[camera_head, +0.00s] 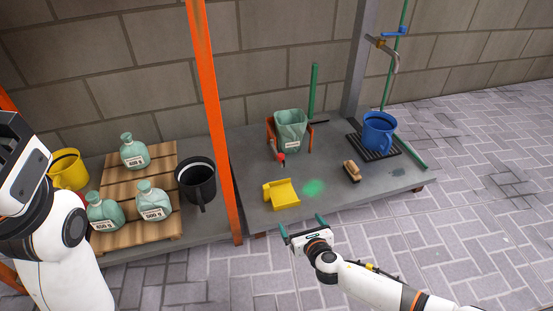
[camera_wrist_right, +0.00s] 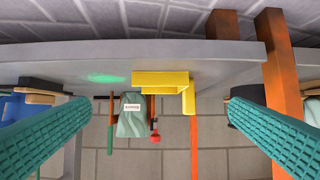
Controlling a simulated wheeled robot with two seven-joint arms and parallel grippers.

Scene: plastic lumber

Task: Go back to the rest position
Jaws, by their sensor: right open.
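My right gripper (camera_head: 302,227) is open and empty, with its two teal fingers spread apart. It is over the paved floor, just in front of the grey platform (camera_head: 345,200). In the right wrist view its fingers frame a yellow dustpan-like piece (camera_wrist_right: 160,78) and a greenish bag (camera_wrist_right: 132,118), both beyond the fingertips. My left arm comes in at the left edge of the head view; its fingers are not visible.
The platform holds the yellow piece (camera_head: 281,194), a brush (camera_head: 351,171), a green bag on an orange stand (camera_head: 290,130) and a blue bucket (camera_head: 378,132). An orange post (camera_head: 213,120) stands left. Bottles (camera_head: 153,200), a black bucket (camera_head: 197,182) and a yellow bucket (camera_head: 68,170) are beyond it.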

